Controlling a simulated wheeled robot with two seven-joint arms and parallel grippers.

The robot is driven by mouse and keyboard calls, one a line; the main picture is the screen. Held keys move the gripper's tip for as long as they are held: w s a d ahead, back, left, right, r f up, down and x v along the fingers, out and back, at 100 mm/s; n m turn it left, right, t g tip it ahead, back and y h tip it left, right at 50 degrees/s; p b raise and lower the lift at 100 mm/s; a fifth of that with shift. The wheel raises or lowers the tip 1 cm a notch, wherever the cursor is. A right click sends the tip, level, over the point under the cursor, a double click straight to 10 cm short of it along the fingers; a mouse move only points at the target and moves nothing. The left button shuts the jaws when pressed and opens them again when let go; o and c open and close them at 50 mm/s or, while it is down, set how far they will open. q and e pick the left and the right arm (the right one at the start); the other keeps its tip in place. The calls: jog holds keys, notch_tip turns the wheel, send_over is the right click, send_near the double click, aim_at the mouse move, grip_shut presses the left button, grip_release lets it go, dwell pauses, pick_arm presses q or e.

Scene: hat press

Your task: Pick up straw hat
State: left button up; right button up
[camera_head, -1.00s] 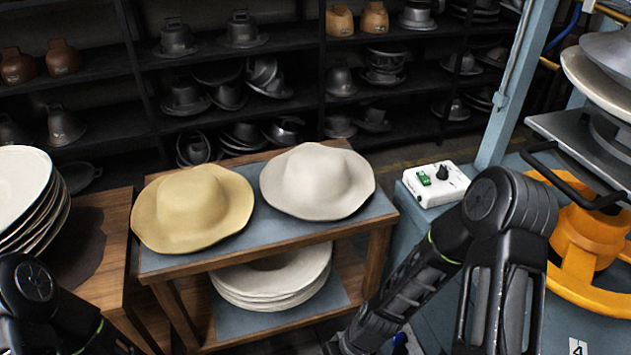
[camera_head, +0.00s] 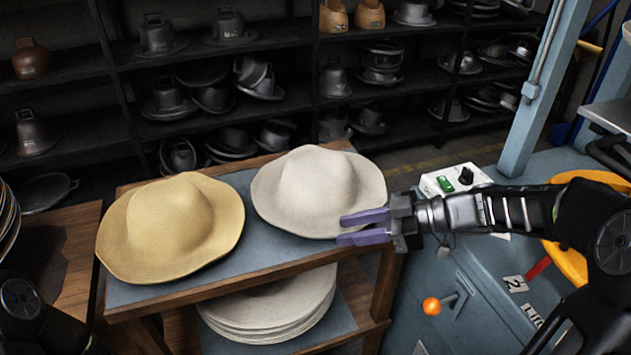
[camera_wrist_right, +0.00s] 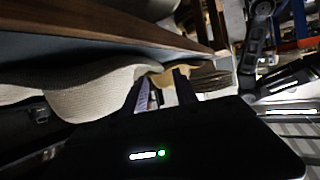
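The tan straw hat (camera_head: 172,222) lies brim down on the left of the blue-grey tabletop. An off-white hat (camera_head: 312,192) lies to its right. My right gripper (camera_head: 338,229) comes in from the right with two purple fingers apart. In the head view its fingertips overlap the off-white hat's lower right brim; I cannot tell whether they touch it. In the right wrist view, the fingers (camera_wrist_right: 162,90) show a gap, with a large pale hat shape (camera_wrist_right: 95,95) beside them and a tan patch beyond. Only my left arm shows at the lower left; its gripper is out of view.
The wooden stand (camera_head: 262,267) has a lower shelf with stacked off-white hats (camera_head: 270,310). A blue machine bench with a white control box (camera_head: 456,182) and an orange-knobbed lever (camera_head: 432,306) is at the right. Dark shelves of metal moulds (camera_head: 232,140) stand behind.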

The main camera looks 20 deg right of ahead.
jog(key=shift+w, duration=0.25)
jog(key=shift+r, duration=0.1)
jog(key=shift+x, duration=1.3)
jog(key=shift+a, duration=0.1)
jog(key=p+x, duration=0.1)
jog(key=x, duration=0.4)
jog(key=shift+s, duration=0.1)
jog(key=shift+c, duration=0.4)
grip_shut()
